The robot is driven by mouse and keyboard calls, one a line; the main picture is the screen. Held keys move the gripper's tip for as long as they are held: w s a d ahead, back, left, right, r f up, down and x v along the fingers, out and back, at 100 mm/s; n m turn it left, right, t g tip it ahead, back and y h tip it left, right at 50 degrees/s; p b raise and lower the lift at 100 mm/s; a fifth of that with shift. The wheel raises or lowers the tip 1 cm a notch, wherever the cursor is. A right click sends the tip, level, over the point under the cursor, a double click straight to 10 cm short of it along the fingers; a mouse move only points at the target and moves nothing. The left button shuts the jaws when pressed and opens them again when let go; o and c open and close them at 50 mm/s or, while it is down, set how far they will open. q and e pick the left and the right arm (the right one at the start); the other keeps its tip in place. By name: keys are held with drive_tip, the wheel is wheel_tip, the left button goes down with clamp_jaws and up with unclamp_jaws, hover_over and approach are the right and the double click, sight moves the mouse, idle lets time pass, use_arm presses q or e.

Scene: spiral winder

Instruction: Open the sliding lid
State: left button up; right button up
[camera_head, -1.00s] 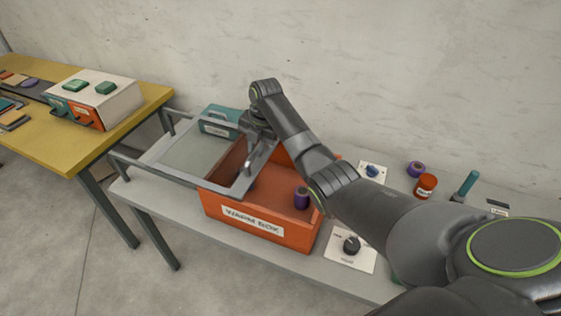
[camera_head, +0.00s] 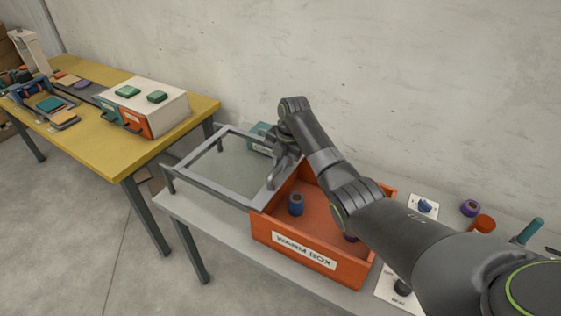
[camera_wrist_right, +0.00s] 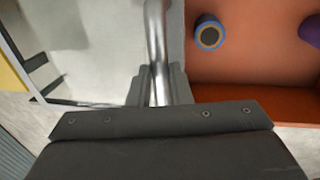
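The sliding lid is a clear panel in a grey frame (camera_head: 213,194). It lies to the left of the orange warm box (camera_head: 278,236), with its right edge near the box's left wall, so the box is largely uncovered. My right gripper (camera_head: 277,176) is at the lid's right edge. The right wrist view shows its fingers (camera_wrist_right: 161,84) closed around the lid's metal bar handle (camera_wrist_right: 155,38). A blue spool (camera_head: 296,204) stands in the box and also shows in the right wrist view (camera_wrist_right: 209,35). A purple thing (camera_wrist_right: 312,29) is partly hidden. My left gripper is out of view.
A teal box (camera_head: 262,131) stands behind the lid. A yellow table (camera_head: 110,150) at the left carries a white box (camera_head: 160,101). Dial plates (camera_head: 424,205), a purple roll (camera_head: 470,208) and a red jar (camera_head: 482,224) are at the right. My arm hides part of the box.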

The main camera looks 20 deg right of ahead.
drive_tip(key=o, duration=0.4)
drive_tip(key=shift+d, duration=0.1)
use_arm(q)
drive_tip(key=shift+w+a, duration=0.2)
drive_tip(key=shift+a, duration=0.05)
use_arm(e)
drive_tip(key=shift+o, duration=0.2)
drive_tip(key=shift+r, duration=0.15)
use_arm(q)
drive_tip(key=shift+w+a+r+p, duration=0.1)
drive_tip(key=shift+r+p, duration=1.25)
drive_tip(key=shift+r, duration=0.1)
use_arm(e)
wheel_tip(320, 180, up, 17)
drive_tip(key=s+d, duration=0.2)
drive_tip(key=shift+s, duration=0.3)
drive_tip(key=shift+d+f, duration=0.1)
drive_tip(key=shift+f, duration=0.1)
